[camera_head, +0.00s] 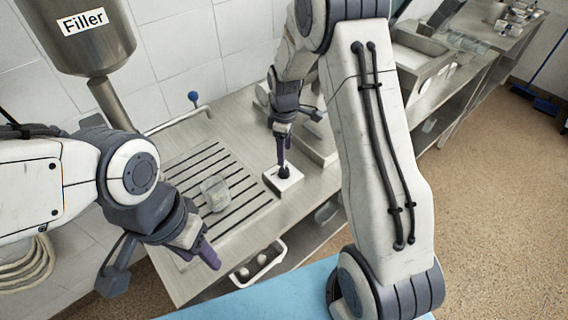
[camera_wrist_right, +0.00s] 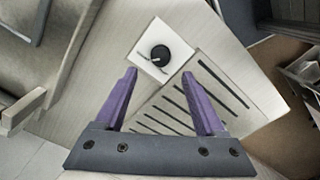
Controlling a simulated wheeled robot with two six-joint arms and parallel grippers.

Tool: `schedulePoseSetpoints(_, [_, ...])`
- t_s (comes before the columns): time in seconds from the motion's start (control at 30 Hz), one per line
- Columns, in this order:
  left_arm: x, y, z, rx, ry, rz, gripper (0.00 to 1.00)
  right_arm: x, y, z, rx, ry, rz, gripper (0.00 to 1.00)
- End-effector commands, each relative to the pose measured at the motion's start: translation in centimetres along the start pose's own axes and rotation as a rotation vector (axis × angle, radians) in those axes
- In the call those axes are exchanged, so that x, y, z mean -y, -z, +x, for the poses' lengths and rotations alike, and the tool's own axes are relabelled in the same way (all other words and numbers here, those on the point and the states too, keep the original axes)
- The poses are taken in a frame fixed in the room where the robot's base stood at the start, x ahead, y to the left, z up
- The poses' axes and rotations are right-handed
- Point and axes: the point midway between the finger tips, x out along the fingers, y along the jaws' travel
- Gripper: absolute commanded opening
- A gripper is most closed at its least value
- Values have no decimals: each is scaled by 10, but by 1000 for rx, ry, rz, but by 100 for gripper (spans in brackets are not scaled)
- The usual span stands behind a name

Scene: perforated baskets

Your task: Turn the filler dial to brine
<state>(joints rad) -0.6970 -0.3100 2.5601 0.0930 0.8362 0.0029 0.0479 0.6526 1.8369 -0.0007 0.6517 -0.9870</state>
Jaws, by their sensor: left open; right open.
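The filler dial (camera_head: 284,172) is a round black knob on a white square plate on the steel counter. It also shows in the right wrist view (camera_wrist_right: 159,55), where small labels on the plate are too small to read. My right gripper (camera_head: 281,156) points down, its fingertips close over the knob in the head view. In the right wrist view the open purple fingers (camera_wrist_right: 159,75) are spread wide, with the knob just beyond their tips; I cannot tell if they touch it. My left gripper (camera_head: 208,255) hangs empty near the counter's front edge.
A steel tank labelled Filler (camera_head: 85,45) hangs at upper left. A clear glass jar (camera_head: 214,193) stands on the slotted drain left of the dial. A blue-knobbed lever (camera_head: 193,97) rises behind. A white basket (camera_head: 240,276) is below the counter edge. Steel counters continue right.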

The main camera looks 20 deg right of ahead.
Motion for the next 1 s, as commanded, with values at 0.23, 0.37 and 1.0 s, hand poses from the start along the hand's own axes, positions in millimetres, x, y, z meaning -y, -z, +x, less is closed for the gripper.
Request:
schedulePoseSetpoints(0.23, [-1,1,-16,0,0,2,50,2,0,46,3,5,1,72])
schedulePoseSetpoints(0.37, [-2,1,-20,0,0,3,50,1,0,62,1,3,1,72])
schedulePoseSetpoints(1.0, [-2,1,-22,0,0,3,50,1,1,74,0,0,1,0])
